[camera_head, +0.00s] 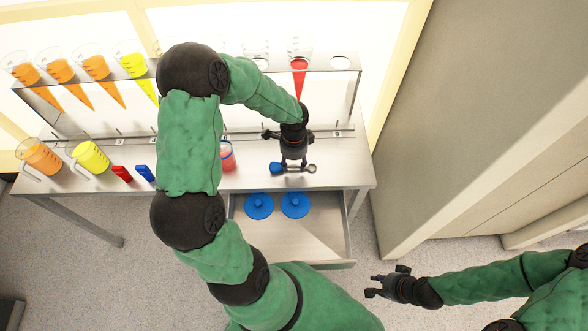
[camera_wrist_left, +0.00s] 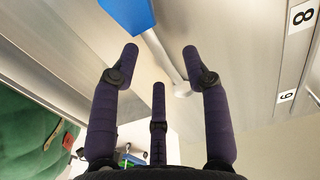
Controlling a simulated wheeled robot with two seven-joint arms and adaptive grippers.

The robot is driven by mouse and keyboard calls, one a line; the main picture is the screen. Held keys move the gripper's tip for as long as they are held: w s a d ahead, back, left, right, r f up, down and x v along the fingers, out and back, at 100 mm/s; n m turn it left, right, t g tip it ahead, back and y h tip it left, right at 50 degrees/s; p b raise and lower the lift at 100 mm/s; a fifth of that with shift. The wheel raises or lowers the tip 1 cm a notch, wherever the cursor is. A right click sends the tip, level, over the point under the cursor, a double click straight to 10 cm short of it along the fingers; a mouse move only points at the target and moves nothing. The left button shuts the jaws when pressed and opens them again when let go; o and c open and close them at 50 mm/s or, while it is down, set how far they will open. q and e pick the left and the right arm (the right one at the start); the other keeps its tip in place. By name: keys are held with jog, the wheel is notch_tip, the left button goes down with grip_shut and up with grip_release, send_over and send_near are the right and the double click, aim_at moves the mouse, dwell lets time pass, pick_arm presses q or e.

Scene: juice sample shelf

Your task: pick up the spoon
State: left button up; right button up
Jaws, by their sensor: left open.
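The spoon, with a blue handle end (camera_head: 277,168) and a thin metallic shaft, lies on the table near its front edge, its round end (camera_head: 312,169) to the right. In the left wrist view its blue part (camera_wrist_left: 127,14) and shaft (camera_wrist_left: 165,58) show beyond the fingers. My left gripper (camera_head: 293,163) is open, right over the middle of the spoon. Its fingers (camera_wrist_left: 160,56) are spread with the shaft showing between the tips; I cannot tell whether they touch it. My right gripper (camera_head: 371,287) looks open and empty, away from the table at the lower right.
An open drawer (camera_head: 325,240) below the table holds two blue lids (camera_head: 259,206). A red cup (camera_head: 227,157), a yellow jug (camera_head: 91,157) and an orange jug (camera_head: 41,157) stand left. A rack (camera_head: 330,63) of coloured cones stands behind. A tall cabinet (camera_head: 455,120) is at right.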

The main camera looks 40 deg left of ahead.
pick_arm(q)
jog(key=shift+f, duration=0.9)
grip_shut()
jog(key=shift+r, duration=0.2)
